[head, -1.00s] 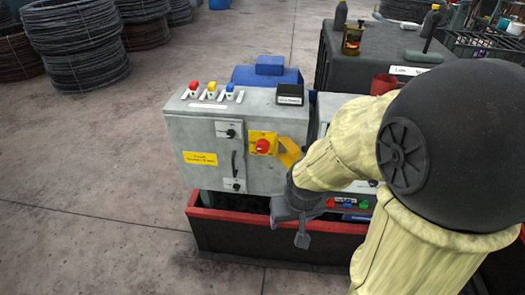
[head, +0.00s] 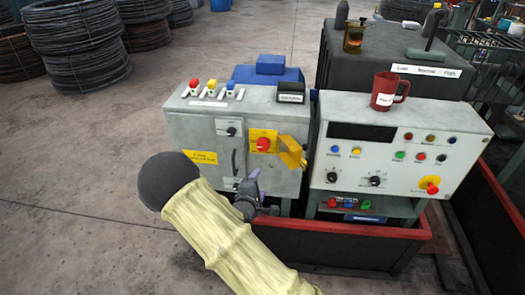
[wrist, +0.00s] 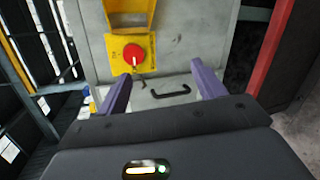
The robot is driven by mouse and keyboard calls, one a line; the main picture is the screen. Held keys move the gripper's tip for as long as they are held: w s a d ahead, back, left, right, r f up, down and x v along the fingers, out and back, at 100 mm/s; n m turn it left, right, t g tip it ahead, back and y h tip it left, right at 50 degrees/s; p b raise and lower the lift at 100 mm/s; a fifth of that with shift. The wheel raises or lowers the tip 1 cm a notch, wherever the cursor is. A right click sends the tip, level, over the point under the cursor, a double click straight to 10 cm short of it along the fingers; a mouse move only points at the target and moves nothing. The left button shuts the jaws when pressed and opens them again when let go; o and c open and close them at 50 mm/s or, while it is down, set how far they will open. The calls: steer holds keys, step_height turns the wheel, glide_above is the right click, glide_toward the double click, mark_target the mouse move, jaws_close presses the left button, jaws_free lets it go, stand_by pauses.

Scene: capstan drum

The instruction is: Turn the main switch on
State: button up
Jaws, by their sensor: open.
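The main switch is a red rotary knob (head: 263,144) on a yellow plate (head: 262,134) on the front of the grey cabinet. A yellow hinged piece (head: 292,153) stands out at the plate's right side. In the wrist view the red knob (wrist: 133,53) shows a pale pointer mark, and the yellow piece (wrist: 129,18) is above it. My gripper (head: 257,188) is below the switch, in front of the cabinet. Its purple fingers (wrist: 162,72) are spread apart with nothing between them. The knob lies outside them, nearer the left finger's tip. No finger visibly touches it.
A black handle (wrist: 169,92) is on the cabinet door. A control panel (head: 395,155) with a red mug (head: 385,90) stands right. A red tray wall (head: 330,243) runs below.

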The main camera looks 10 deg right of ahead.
mark_target(263, 147)
steer(key=a+n+t, duration=0.1)
steer(key=a+r+n+t, duration=0.1)
steer(key=n, duration=0.1)
steer(key=n+t, duration=0.1)
steer(key=shift+w+a+r+h, duration=0.15)
steer(key=shift+w+a+h, duration=0.2)
steer(key=shift+a+h, duration=0.05)
steer(key=shift+w, duration=0.1)
steer(key=p+x, duration=0.1)
steer(key=x, duration=0.4)
steer(key=p+x, duration=0.1)
steer(key=x, duration=0.5)
steer(key=p+x, duration=0.1)
steer(key=x, duration=0.5)
steer(key=shift+w+r, duration=0.2)
steer(key=c, duration=1)
